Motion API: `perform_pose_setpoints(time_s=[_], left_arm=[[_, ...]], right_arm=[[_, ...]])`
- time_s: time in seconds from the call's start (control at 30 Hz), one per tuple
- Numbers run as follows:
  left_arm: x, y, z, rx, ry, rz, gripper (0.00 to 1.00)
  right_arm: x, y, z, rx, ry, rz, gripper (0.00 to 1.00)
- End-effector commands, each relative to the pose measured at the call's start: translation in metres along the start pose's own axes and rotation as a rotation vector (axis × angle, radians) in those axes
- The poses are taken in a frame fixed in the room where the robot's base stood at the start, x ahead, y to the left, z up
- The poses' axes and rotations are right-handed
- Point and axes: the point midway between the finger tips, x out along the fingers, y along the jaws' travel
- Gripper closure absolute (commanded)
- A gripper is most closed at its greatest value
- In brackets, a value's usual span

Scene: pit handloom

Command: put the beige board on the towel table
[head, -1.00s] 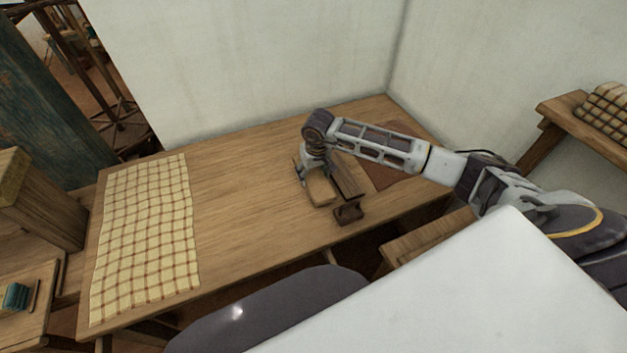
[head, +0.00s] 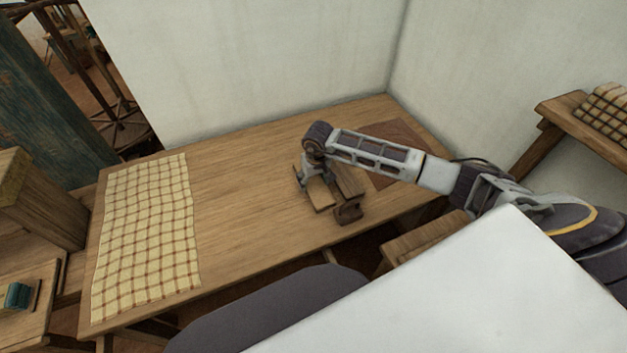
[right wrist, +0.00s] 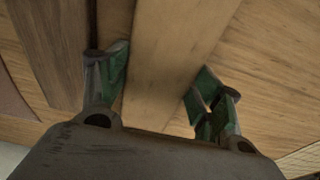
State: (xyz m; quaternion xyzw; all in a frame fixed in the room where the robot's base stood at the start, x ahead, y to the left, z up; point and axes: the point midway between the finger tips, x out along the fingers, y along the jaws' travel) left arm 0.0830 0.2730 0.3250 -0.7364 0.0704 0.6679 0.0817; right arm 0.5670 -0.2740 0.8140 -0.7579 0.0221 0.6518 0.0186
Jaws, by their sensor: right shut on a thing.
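The beige board (head: 321,199) is a short flat piece of pale wood near the front right part of the wooden table (head: 245,170). My right gripper (head: 318,182) comes down over it from above and is shut on it. In the right wrist view the beige board (right wrist: 168,55) lies between the green-padded fingers of the right gripper (right wrist: 160,82). I cannot tell whether the board touches the tabletop. A checked cream towel (head: 147,235) lies flat on the left part of the same table. My left gripper is not in view.
A darker wooden tool (head: 348,210) lies close to the right of the beige board. A brown flat sheet (head: 400,137) lies at the table's right end. A shelf (head: 570,125) with folded checked cloth (head: 608,108) is at the right. The table's middle is clear.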

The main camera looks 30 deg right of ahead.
Motion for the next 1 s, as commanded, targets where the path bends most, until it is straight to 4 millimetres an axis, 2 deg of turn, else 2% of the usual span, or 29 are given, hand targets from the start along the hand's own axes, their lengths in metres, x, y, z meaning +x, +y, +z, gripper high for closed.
perform_pose_setpoints(time_s=[0.1,0.13,0.3,0.53,0.87,1.0], left_arm=[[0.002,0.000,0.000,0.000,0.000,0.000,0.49],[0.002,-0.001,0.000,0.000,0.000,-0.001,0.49],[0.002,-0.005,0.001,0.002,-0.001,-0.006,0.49],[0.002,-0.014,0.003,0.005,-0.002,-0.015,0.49],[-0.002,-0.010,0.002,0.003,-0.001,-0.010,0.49],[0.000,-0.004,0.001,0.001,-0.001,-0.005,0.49]], right_arm=[[0.002,0.000,0.000,0.000,0.001,0.000,0.63],[0.002,0.000,0.000,0.000,0.000,0.000,0.32],[0.001,0.000,0.000,0.000,0.000,0.000,0.13],[0.001,0.000,0.000,0.000,0.000,0.000,0.13],[-0.002,0.000,0.000,0.000,0.000,0.000,0.13],[-0.015,0.001,-0.001,0.000,0.002,0.002,0.13]])
